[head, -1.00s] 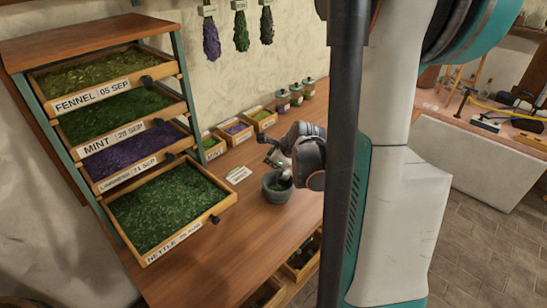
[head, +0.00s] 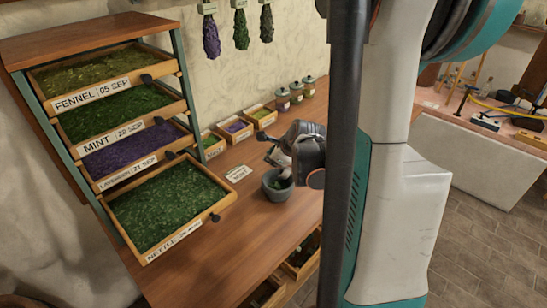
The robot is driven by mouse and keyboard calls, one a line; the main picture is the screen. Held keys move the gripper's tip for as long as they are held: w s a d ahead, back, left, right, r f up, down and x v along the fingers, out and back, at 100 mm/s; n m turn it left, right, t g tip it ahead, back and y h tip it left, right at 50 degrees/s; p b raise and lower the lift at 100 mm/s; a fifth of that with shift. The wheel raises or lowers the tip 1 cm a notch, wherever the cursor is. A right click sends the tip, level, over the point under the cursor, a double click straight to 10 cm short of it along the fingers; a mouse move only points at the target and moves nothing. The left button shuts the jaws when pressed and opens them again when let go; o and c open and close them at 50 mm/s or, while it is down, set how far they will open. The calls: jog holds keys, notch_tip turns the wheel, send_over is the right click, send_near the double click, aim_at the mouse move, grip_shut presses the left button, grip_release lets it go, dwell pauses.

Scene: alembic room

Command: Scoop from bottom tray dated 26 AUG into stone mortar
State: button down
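The bottom tray (head: 215,221) of the drying rack sticks out furthest and is full of chopped green leaf. Its front label (head: 174,243) reads NETTLE, with a date too small to read surely. The grey stone mortar (head: 277,193) stands upright on the wooden bench, with some green matter showing inside. My gripper (head: 268,146) is just above and behind the mortar, pointing left, partly hidden by its own wrist. A dark tip and a pale piece show at its end. I cannot make out a scoop or whether the fingers are closed.
Fennel (head: 88,73), mint (head: 115,110) and lavender (head: 128,155) trays sit above. A small card (head: 238,173) lies left of the mortar. Small herb boxes (head: 238,129) and lidded jars (head: 296,92) line the wall. Bare bench lies between tray and mortar.

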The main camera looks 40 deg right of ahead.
jog(key=shift+r+p, duration=0.45)
jog(key=shift+r, duration=0.15)
jog(key=shift+s+d+f+m+t+y+b, duration=0.1)
jog(key=shift+m+t+y+b, duration=0.4)
jog(key=shift+t+b, duration=0.55)
jog(key=t+b, duration=0.1)
jog(key=b, duration=0.1)
jog(key=t+y+b, duration=0.1)
jog(key=b, duration=0.1)
jog(key=shift+r+m, duration=0.25)
jog(key=shift+m, duration=0.15)
jog(key=m+t+y+b, duration=0.1)
jog(key=t+b, duration=0.1)
jog(key=b, duration=0.2)
jog(key=r+m+t+y+b, duration=0.1)
jog(key=t+b, duration=0.1)
jog(key=b, duration=0.2)
jog(key=shift+t, duration=0.35)
jog(key=shift+r+m+t+y, duration=0.35)
jog(key=shift+m+t, duration=0.15)
jog(key=shift+m, duration=0.1)
jog(key=shift+w, duration=0.2)
